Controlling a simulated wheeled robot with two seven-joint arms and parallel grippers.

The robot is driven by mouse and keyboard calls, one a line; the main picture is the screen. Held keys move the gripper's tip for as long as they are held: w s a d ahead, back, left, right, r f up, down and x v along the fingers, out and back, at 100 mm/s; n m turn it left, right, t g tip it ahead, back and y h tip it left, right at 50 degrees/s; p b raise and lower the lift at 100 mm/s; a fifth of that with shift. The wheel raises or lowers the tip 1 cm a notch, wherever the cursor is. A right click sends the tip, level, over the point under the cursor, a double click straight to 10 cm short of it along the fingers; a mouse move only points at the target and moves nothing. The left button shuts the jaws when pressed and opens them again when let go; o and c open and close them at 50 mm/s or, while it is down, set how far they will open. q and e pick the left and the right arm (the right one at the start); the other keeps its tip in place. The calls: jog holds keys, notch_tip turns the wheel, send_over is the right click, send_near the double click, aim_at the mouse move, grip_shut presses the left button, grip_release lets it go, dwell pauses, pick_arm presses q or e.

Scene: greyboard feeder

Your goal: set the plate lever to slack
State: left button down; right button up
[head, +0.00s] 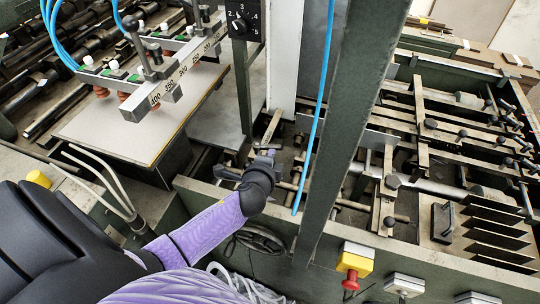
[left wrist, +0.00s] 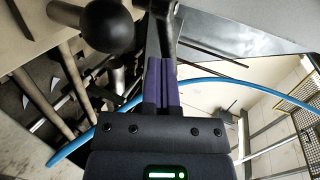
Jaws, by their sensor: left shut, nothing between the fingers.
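My left gripper (head: 266,158) reaches in from the left over the feeder's edge, beside the green upright post. In the left wrist view its purple-padded fingers (left wrist: 160,85) are together with nothing between them. A lever with a black ball knob (left wrist: 107,25) is close to the left of the fingers there, with a gap at the knob; whether the fingertips touch its metal arm I cannot tell. No lever is labelled as the plate lever, and no slack mark is readable. Another black-knobbed lever (head: 131,24) stands on the numbered scale bar. My right gripper is out of view.
A green post (head: 345,130) and a blue hose (head: 315,115) stand just right of my gripper. The hose also crosses the left wrist view (left wrist: 235,82).

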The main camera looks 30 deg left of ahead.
aim_at(279, 148)
pick_arm(q)
jog(key=shift+w+d+n+y, duration=0.15)
jog(key=shift+w+n+y, duration=0.1)
jog(key=shift+n+y, duration=0.3)
jog(key=w+n+g+y+b, duration=0.1)
jog(key=w+n+y+b, duration=0.1)
jog(key=shift+w+d+f+g+b, duration=0.1)
jog(key=shift+w+g+b, duration=0.2)
jog(key=shift+b, duration=0.1)
jog(key=shift+w+n+g+y+b, duration=0.3)
jog(key=shift+w+n+g+y, duration=0.25)
jog(key=shift+n+y, duration=0.25)
jog(key=shift+w+a, duration=0.25)
jog(key=shift+w, duration=0.1)
jog(key=shift+w+a+b, duration=0.55)
jog(key=shift+w+a, duration=0.3)
jog(key=shift+w, duration=0.2)
jog(key=shift+a, duration=0.1)
